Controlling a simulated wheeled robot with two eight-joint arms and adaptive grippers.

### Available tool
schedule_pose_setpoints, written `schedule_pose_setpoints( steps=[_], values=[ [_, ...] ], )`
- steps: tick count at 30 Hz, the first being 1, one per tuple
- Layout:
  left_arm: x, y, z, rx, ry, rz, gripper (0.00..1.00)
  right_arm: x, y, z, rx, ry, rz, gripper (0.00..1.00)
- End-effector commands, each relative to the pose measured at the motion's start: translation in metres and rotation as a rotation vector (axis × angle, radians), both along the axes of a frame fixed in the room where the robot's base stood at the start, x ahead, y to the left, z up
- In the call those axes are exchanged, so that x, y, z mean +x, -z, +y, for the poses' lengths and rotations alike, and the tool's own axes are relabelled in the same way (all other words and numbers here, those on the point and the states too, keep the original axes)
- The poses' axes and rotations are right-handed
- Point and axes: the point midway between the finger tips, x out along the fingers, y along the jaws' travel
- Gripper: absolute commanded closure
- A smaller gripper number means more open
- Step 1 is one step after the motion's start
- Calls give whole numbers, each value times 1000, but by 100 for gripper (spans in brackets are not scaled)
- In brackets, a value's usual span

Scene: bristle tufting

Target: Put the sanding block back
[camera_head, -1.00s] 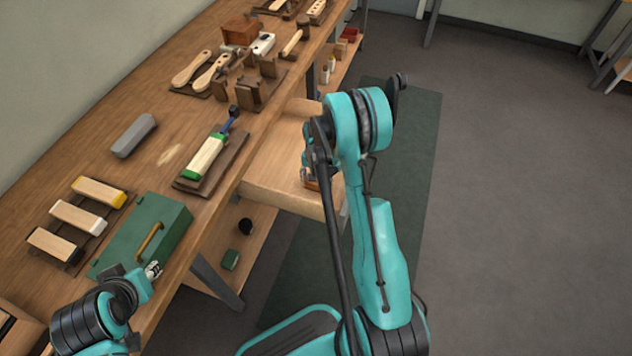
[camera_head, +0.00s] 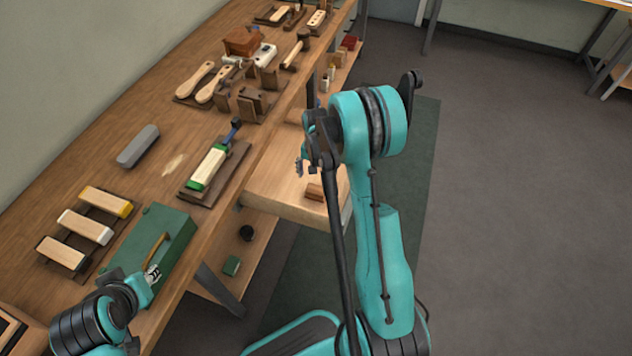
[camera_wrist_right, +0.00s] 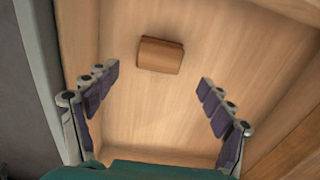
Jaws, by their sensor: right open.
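The brown sanding block (camera_head: 315,192) lies on the floor of the open wooden drawer (camera_head: 262,190). In the right wrist view the block (camera_wrist_right: 160,55) lies by itself toward the far part of the drawer, apart from the fingers. My right gripper (camera_wrist_right: 158,100) is open and empty over the drawer, with its fingers spread wide on either side. In the head view the right gripper (camera_head: 300,168) is partly hidden by its own arm.
The bench (camera_head: 110,165) holds a grey block (camera_head: 138,146), a green-ended tool on a dark board (camera_head: 208,168), several pale blocks on a rack (camera_head: 85,228), and wooden brushes (camera_head: 195,80). The drawer walls enclose the right gripper's surroundings. Open floor lies right.

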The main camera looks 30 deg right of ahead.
Motion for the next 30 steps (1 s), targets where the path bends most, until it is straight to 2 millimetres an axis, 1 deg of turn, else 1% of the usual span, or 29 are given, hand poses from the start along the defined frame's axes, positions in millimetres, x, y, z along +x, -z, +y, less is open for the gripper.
schedule_pose_setpoints(
  steps=[1, 3, 7, 9, 11, 14, 15, 18, 21, 25, 27, 30],
  values=[
    [0, -6, 0, 0, 0, 0, 68, 0, -12, 0, 0, 0, 0, 18],
    [0, -9, 0, 0, 0, 0, 68, 0, -21, 0, 0, 0, 0, 18],
    [0, -11, 0, 0, 0, 0, 68, 0, -32, 1, -1, -3, -2, 18],
    [0, -12, 0, 0, 0, 0, 68, -1, -42, 4, -4, -19, -12, 18],
    [0, -11, 0, 0, 0, 0, 68, -4, -57, 10, -9, -45, -30, 18],
    [0, -11, 0, 0, 0, 0, 68, -12, -93, 26, -25, -118, -80, 18],
    [0, -11, 0, 0, 0, 0, 68, -17, -110, 35, -35, -156, -106, 18],
    [0, -11, 0, 0, 0, 0, 68, -34, -150, 56, -60, -256, -173, 18],
    [0, -11, 0, 0, 0, 0, 68, -57, -182, 77, -87, -355, -240, 18],
    [0, -11, 0, 0, 0, 0, 68, -90, -214, 101, -126, -482, -328, 18],
    [0, -11, 0, 0, 0, 0, 68, -110, -226, 114, -150, -550, -376, 18],
    [0, -11, 0, 0, 0, 0, 68, -137, -237, 129, -183, -643, -440, 18]
  ],
)
